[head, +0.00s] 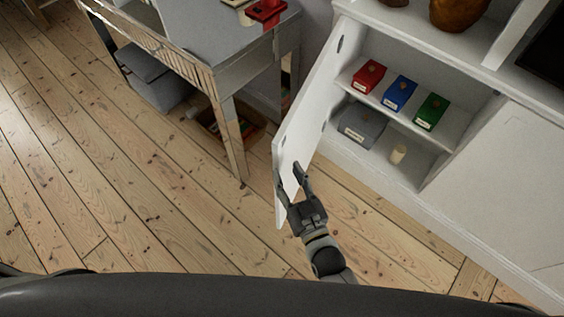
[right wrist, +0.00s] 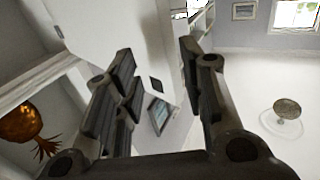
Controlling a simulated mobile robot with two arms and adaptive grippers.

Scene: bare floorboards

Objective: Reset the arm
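My right gripper (head: 290,178) is at the free edge of the white cabinet door (head: 308,112), which stands swung open from the white cabinet (head: 350,160). Its two fingers are spread apart, one on each side of the door's edge in the head view. In the right wrist view the gripper (right wrist: 158,58) also shows a wide gap between its fingers, with white panel surface beyond. I cannot tell whether either finger touches the door. My left gripper is not in view.
The cabinet's upper shelf holds red (head: 369,76), blue (head: 399,93) and green (head: 432,111) boxes. Below are a grey box (head: 362,125) and a small cream cylinder (head: 398,154). A desk (head: 215,50) stands left of the door. Floorboards (head: 120,190) are clear at left.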

